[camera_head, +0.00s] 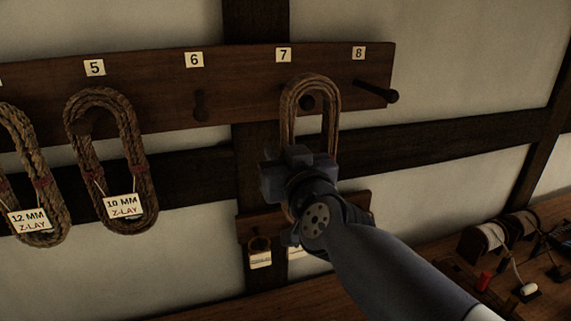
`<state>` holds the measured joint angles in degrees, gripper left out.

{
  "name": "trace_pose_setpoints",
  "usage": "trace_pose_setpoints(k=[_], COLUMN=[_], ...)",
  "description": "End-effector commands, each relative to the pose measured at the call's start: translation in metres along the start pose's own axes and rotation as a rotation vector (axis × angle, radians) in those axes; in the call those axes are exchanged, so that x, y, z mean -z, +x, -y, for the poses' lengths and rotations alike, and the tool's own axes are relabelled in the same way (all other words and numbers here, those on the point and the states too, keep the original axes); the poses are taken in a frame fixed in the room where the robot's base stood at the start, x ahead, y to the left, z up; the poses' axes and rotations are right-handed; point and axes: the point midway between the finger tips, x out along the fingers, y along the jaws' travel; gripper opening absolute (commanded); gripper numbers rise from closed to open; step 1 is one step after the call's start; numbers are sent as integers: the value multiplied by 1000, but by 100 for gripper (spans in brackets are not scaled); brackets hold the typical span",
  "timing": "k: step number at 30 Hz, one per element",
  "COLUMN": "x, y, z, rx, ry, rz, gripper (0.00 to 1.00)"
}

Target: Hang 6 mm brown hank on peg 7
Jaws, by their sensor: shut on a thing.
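The brown hank (290,100) is a narrow upright loop of thin rope in front of the peg board. My gripper (300,160) is shut on its lower part, and my gripper and arm hide its bottom. Peg 7 (306,102) is a dark round end below the "7" label (283,55). It shows inside the upper part of the loop, with the top of the loop above it. I cannot tell whether the rope is around the peg or still in front of its tip.
Dark peg board (150,105) on the wall. Peg 6 (200,103) is bare at left; peg 8 (378,90) is bare and juts out at right. A 10 mm hank (75,115) hangs under "5", a 12 mm hank (55,215) further left. A bench (455,275) with tools stands lower right.

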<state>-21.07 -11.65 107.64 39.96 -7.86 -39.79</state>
Motion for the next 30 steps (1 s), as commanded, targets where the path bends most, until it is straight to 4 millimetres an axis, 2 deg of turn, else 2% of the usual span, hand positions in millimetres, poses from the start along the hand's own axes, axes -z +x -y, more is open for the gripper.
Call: trace_pose_setpoints(k=[30], x=[-2], y=[62], z=[0], rx=[-1], ry=[0], rz=[0], gripper=[0])
